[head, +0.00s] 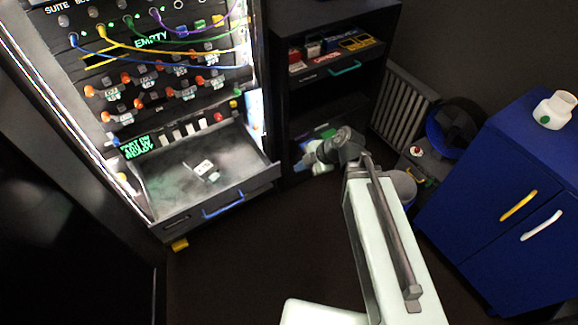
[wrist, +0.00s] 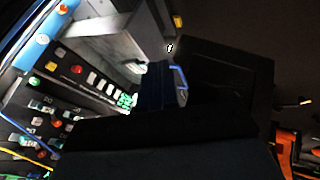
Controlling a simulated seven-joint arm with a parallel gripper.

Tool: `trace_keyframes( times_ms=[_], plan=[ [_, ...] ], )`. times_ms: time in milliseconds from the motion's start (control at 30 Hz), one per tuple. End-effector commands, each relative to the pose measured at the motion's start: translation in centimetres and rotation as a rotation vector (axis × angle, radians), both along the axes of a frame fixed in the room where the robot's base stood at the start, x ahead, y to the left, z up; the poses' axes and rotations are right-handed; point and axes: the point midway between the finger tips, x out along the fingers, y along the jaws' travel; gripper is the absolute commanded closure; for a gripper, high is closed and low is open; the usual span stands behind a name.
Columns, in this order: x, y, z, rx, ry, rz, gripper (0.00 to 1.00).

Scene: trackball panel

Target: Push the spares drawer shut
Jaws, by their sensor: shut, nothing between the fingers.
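Two pulled-out drawers show, and I cannot read a label naming either as the spares drawer. The blue-handled drawer (head: 240,194) in the lit rack stands well open, with a small white item (head: 203,170) inside. Its grey inside also shows in the wrist view (wrist: 105,40), with a blue handle (wrist: 181,79) to the right. The teal-handled drawer (head: 335,76) in the dark cabinet is open and holds several small coloured boxes. My gripper (head: 311,157) is at the arm's end, right of the rack drawer and apart from its front. It is small and partly hidden, shut and empty.
Cables hang across the rack panel (head: 165,75) above the open drawer. A radiator (head: 402,105) and a dark round object with a blue rim (head: 455,127) stand behind my arm. A blue cabinet (head: 490,195) is at right. The dark floor (head: 255,265) before the rack is clear.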

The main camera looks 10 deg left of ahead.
Motion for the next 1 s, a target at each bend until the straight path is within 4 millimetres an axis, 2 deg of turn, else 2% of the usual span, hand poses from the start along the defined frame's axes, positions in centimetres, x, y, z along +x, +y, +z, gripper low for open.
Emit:
trace_keyframes(
  times_ms=[667, 800, 1000],
  plan=[
    [0.7, 6.0, -8.0, -0.001, 0.004, 0.0, 1.0],
    [2.4, 7.4, -7.7, 0.0, 0.001, -0.001, 1.0],
    [3.3, 8.3, -7.7, 0.0, 0.002, -0.002, 1.0]
  ],
)
